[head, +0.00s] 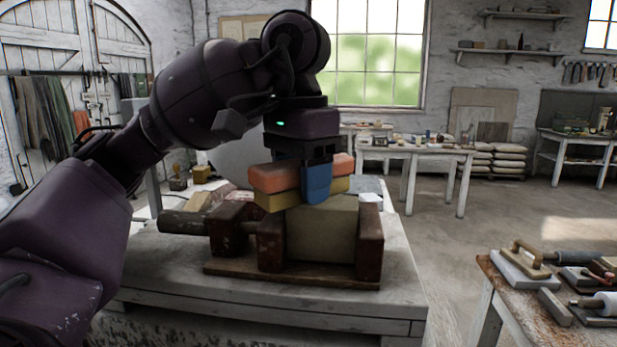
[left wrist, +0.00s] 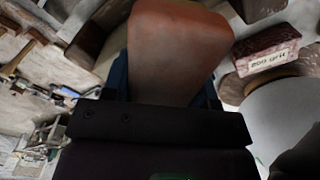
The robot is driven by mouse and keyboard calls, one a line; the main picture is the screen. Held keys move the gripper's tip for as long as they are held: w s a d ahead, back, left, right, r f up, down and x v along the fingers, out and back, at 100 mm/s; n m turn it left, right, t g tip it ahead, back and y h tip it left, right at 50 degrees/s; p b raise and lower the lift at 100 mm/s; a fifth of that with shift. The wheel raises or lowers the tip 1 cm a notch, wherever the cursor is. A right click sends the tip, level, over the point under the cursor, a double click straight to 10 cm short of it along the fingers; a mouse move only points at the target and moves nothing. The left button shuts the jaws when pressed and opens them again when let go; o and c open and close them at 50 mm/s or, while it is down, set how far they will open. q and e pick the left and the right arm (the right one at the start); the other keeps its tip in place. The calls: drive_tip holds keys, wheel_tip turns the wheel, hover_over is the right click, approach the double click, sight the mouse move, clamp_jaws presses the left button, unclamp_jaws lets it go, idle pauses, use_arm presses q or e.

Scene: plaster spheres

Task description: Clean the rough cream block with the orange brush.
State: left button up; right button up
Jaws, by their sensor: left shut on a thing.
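The rough cream block (head: 322,232) sits between dark red-brown clamp jaws on a wooden base, on the near white table. My left gripper (head: 317,188) is shut on the orange brush (head: 274,178), whose lower part is a yellowish layer (head: 275,200). The brush is over the block's upper left edge; whether it touches the block cannot be told. In the left wrist view the orange brush back (left wrist: 178,50) fills the middle, between blue fingers, and hides most of the block. My right gripper is not in view.
The clamp (head: 369,250) has a dark cylindrical handle (head: 184,222) sticking out left. Behind it lie several small things on the table (head: 300,297). At the right, a rusty-topped table (head: 510,300) holds trowels and rollers. The floor between the tables is clear.

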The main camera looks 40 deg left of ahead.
use_arm(q)
drive_tip(key=shift+s+a, duration=0.25)
drive_tip(key=shift+s, duration=0.8)
drive_tip(key=shift+w+d, duration=0.2)
drive_tip(key=shift+w, duration=0.55)
drive_tip(key=shift+w+d, duration=0.15)
drive_tip(key=shift+w, duration=0.55)
drive_tip(key=shift+w+d, duration=0.2)
drive_tip(key=shift+w, duration=0.55)
drive_tip(key=shift+s+r, duration=0.1)
drive_tip(key=shift+s+a+r+p, duration=0.15)
drive_tip(key=shift+s+r+p, duration=0.15)
drive_tip(key=shift+s, duration=0.25)
drive_tip(key=shift+s+a+r+p, duration=0.15)
drive_tip(key=shift+s+r, duration=0.2)
drive_tip(key=shift+s, duration=0.15)
drive_tip(key=shift+f, duration=0.1)
